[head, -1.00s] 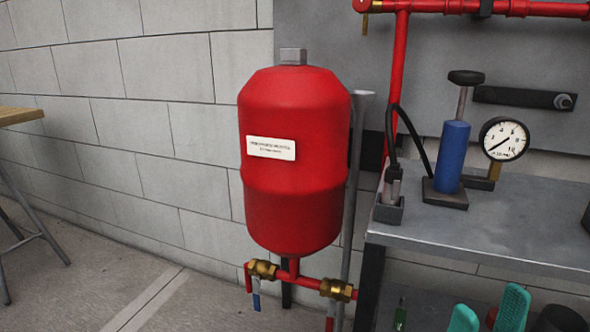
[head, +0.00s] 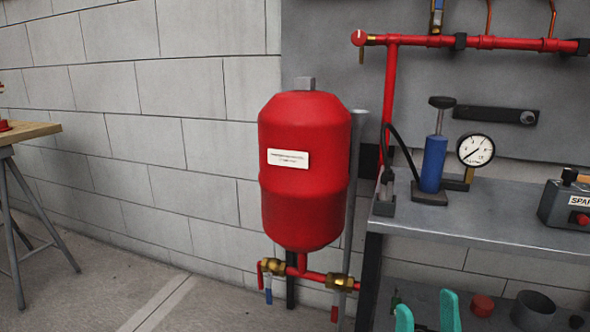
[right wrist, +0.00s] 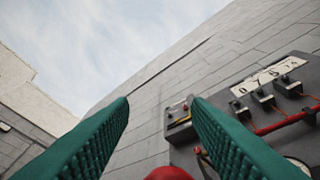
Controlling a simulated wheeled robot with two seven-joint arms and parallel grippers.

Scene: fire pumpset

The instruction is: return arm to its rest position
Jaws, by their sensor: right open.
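My right gripper (head: 427,314) shows only as two green finger tips at the bottom edge of the head view, in front of the lower part of the bench. In the right wrist view its green ribbed fingers (right wrist: 160,99) are spread wide with nothing between them. They point up toward the grey wall and sky. The rest of my right arm is out of sight in the head view. My left gripper is in neither view.
A red tank (head: 305,210) stands by the block wall, with brass valves (head: 340,282) below. A grey bench (head: 480,225) at right carries a blue hand pump (head: 433,163), a pressure gauge (head: 475,150) and a control box (head: 568,205). A wooden trestle table (head: 30,132) stands left.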

